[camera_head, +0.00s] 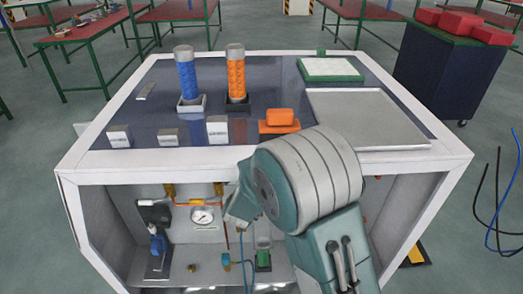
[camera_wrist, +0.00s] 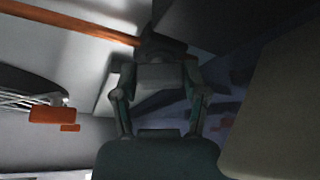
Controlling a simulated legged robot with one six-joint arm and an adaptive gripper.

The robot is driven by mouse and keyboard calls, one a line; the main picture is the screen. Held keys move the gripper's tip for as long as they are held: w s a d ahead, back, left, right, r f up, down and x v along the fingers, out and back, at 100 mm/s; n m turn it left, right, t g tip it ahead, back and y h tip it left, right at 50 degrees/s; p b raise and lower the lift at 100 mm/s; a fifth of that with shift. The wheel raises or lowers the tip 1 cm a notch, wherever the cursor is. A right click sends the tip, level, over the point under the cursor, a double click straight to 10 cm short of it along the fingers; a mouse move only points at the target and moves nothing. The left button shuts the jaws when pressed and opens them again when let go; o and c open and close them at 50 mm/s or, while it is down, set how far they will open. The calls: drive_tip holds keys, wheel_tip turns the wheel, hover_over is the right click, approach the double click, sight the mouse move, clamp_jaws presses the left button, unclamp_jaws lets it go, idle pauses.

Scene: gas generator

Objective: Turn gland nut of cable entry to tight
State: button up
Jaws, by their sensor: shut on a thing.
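In the wrist view my gripper (camera_wrist: 158,64) points up under the bench, its two fingers on either side of a dark rounded fitting (camera_wrist: 160,44) at the top centre. This fitting appears to be the gland nut of the cable entry. The fingers are closed in on it, and deep shadow hides its edges and exact contact. In the head view my arm covers most of the fitting's area, and I cannot make out the nut there.
An orange pipe (camera_wrist: 70,22) runs to the fitting from the left. The open lower bay holds a pressure gauge (camera_head: 203,217), a blue bottle (camera_head: 157,241) and small fittings. The benchtop (camera_head: 270,75) carries a blue cylinder (camera_head: 188,75), an orange cylinder (camera_head: 236,75) and trays.

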drive_tip(key=shift+f, duration=0.25)
idle(0.3)
drive_tip(key=o, duration=1.2)
drive_tip(key=shift+c, duration=0.2)
drive_tip(key=shift+a+r, duration=0.1)
drive_tip(key=shift+s, duration=0.1)
drive_tip(key=v, duration=1.1)
drive_tip(key=shift+s+a, duration=0.25)
drive_tip(key=shift+s, duration=0.05)
